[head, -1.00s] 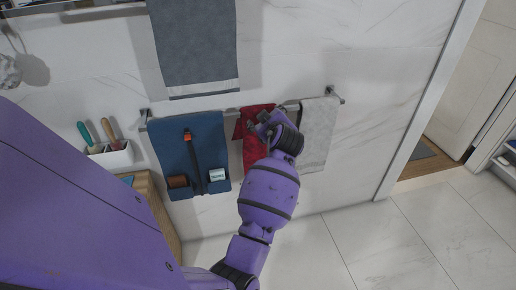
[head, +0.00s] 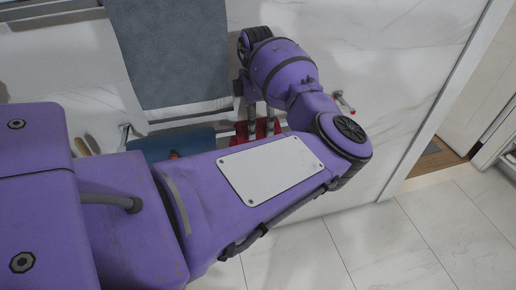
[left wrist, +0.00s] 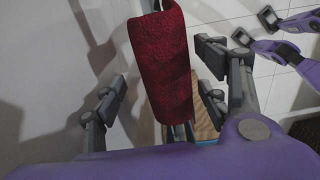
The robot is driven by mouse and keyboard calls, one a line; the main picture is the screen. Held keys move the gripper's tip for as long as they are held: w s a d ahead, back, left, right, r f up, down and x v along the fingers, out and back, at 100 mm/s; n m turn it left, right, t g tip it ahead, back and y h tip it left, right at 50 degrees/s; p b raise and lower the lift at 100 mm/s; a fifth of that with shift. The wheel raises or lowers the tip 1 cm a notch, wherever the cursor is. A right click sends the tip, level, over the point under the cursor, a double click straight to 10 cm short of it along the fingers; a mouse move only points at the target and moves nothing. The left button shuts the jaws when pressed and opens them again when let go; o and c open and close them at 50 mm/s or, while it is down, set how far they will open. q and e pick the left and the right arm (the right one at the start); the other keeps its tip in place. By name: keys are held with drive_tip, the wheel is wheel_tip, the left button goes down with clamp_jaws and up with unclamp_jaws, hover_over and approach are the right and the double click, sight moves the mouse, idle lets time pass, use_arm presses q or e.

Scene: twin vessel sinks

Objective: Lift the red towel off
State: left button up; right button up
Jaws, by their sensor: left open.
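The red towel (head: 262,128) hangs on the lower wall rail; my left arm hides much of it in the head view. In the left wrist view, the red towel (left wrist: 163,65) hangs between the spread fingers of my left gripper (left wrist: 160,85). Gaps show on both sides of the cloth, so the gripper is open around it, not closed on it. In the head view my left gripper (head: 261,122) points down over the towel. My right gripper (left wrist: 265,32) shows at the upper right of the left wrist view, its fingers apart and empty.
A large grey towel (head: 170,55) hangs on the wall above. Tiled floor (head: 380,245) is clear at the lower right.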

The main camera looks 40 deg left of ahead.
use_arm(q)
drive_tip(key=shift+f, duration=0.2)
drive_tip(key=shift+s+d+f, duration=0.15)
drive_tip(key=shift+s+f, duration=0.05)
drive_tip(key=shift+f, duration=0.35)
drive_tip(key=shift+s+d+f, duration=0.1)
drive_tip(key=shift+s+f, duration=0.05)
drive_tip(key=shift+f, duration=0.35)
wheel_tip(320, 180, down, 5)
clamp_jaws()
